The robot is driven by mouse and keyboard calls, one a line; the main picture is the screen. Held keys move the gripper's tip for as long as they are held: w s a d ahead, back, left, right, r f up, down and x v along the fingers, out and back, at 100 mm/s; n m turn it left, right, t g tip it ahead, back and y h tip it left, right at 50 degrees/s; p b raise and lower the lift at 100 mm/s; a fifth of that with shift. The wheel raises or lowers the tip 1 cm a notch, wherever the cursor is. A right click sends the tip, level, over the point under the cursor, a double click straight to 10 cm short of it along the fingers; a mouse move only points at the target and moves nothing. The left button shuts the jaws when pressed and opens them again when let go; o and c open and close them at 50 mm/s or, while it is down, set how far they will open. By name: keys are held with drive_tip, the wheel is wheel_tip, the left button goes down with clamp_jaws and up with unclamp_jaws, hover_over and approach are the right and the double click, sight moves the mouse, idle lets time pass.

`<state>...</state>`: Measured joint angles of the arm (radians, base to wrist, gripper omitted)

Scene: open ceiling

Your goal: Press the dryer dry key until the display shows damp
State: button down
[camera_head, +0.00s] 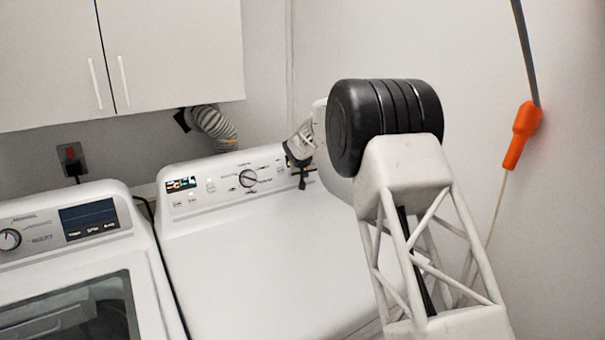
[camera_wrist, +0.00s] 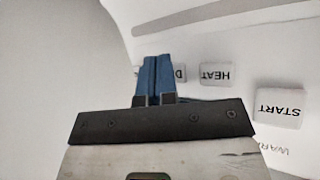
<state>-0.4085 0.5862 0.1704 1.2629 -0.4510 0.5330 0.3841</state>
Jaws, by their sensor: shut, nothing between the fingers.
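The dryer (camera_head: 270,240) is the white machine in the middle of the head view. Its small lit display (camera_head: 181,184) is at the panel's left end, too small to read. My gripper (camera_head: 303,184) is at the panel's right end in the head view. In the wrist view its blue fingers (camera_wrist: 154,62) are together and empty. They cover most of a white key (camera_wrist: 180,73) that shows only a "D", probably the dry key. I cannot tell whether the fingertips touch it. The key's pressed state is hidden.
In the wrist view the lettering is upside down; the HEAT key (camera_wrist: 217,75) and larger START key (camera_wrist: 281,107) are right of the fingers. A knob (camera_head: 248,178) is mid-panel. A washer (camera_head: 65,260) stands left, cabinets (camera_head: 120,60) hang above, and an orange connector (camera_head: 522,135) hangs right.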

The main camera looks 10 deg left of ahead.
idle(0.4)
drive_tip(key=shift+s+d+r, duration=0.25)
drive_tip(key=shift+s+d, duration=0.3)
drive_tip(key=shift+s+d, duration=0.1)
drive_tip(key=shift+s+d+r, duration=0.45)
drive_tip(key=shift+s+d, duration=0.35)
drive_tip(key=shift+s+d+r, duration=0.4)
drive_tip(key=shift+s+d, duration=0.35)
idle(0.5)
